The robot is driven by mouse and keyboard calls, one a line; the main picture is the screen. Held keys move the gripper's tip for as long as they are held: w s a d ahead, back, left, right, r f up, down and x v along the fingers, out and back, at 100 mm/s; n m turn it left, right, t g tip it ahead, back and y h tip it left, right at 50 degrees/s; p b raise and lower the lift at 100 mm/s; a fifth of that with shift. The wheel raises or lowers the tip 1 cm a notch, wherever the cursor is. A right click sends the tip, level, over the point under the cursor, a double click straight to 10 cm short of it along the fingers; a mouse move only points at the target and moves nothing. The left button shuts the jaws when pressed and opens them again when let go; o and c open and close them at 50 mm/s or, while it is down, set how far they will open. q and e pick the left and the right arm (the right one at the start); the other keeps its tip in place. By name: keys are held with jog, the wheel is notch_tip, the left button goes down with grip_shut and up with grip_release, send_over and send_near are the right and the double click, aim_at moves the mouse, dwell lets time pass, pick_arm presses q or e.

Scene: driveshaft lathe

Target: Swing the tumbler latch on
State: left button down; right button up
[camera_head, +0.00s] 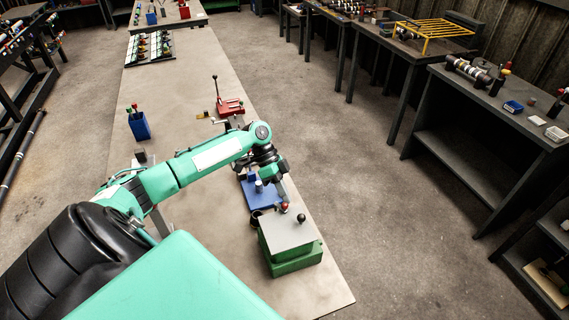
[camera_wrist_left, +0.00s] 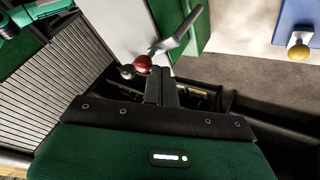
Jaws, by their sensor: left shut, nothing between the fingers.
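The green box (camera_head: 291,262) with a grey top stands near the right edge of the long bench. A lever with a red ball knob (camera_head: 285,206) sits at the grey top's far edge; a black ball knob (camera_head: 301,218) is to its right. My left gripper (camera_head: 283,196) is just above the red knob. In the left wrist view its shut, empty fingers (camera_wrist_left: 160,72) are beside the red knob (camera_wrist_left: 143,64) and the grey lever arm (camera_wrist_left: 180,38). I cannot tell whether they touch. A dark ball (camera_wrist_left: 127,72) lies left of it. Which part is the tumbler latch is unclear.
A blue fixture (camera_head: 262,199) stands just behind the green box. A red lever press (camera_head: 230,106) and a blue bin (camera_head: 139,126) are further back on the bench. Dark side tables (camera_head: 490,105) stand right across open floor.

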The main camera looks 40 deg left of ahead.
jog(key=shift+s+a, duration=0.1)
jog(key=shift+a, duration=0.25)
dwell(0.4)
pick_arm(q)
jog(key=shift+s+a, duration=0.1)
pick_arm(e)
jog(key=shift+d+r, duration=0.1)
jog(key=shift+d, duration=0.1)
pick_arm(q)
jog(key=shift+s+a+p, duration=0.3)
jog(key=shift+s+a, duration=0.15)
jog(key=shift+a, duration=0.05)
pick_arm(e)
jog(key=shift+d+r, duration=0.1)
jog(key=shift+r, duration=0.1)
pick_arm(q)
jog(key=shift+w+d, duration=0.1)
